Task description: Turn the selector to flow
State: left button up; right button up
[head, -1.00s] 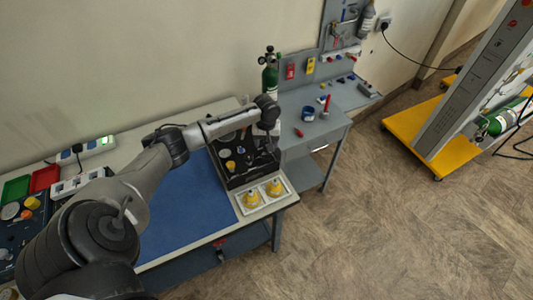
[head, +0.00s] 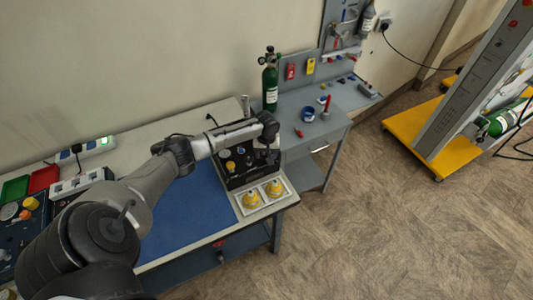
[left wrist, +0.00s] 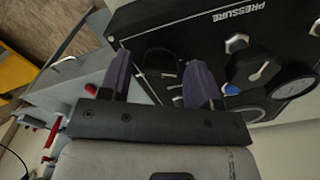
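The black trainer panel (head: 236,182) stands at the right end of the bench, with several knobs and dials on its face. In the left wrist view the panel (left wrist: 205,38) carries the printed word PRESSURE. A black knob with a white pointer line (left wrist: 254,68) sits to the right of my fingers. My left gripper (left wrist: 160,62) is open, its two purple fingers apart close to the panel face. A dark rounded part, possibly the selector, shows between the fingertips; its label and setting are not readable. In the head view my left wrist hides part of the panel's right side. My right gripper is not in view.
A round gauge (left wrist: 294,85) is beside the pointer knob. A white tray (head: 246,207) with two yellow items stands in front of the panel. A green cylinder (head: 270,80) stands behind. The blue mat (head: 190,215) is clear.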

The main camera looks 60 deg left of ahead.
pick_arm(q)
jog(key=c, duration=0.8)
jog(key=shift+r+m+p, duration=0.15)
jog(key=shift+m+p, duration=0.75)
jog(key=m+p, duration=0.1)
jog(key=m, duration=0.1)
jog(key=shift+m, duration=0.3)
jog(key=m+p, duration=0.1)
jog(key=m, duration=0.3)
jog(key=shift+p, duration=0.4)
jog(key=shift+m, duration=1.6)
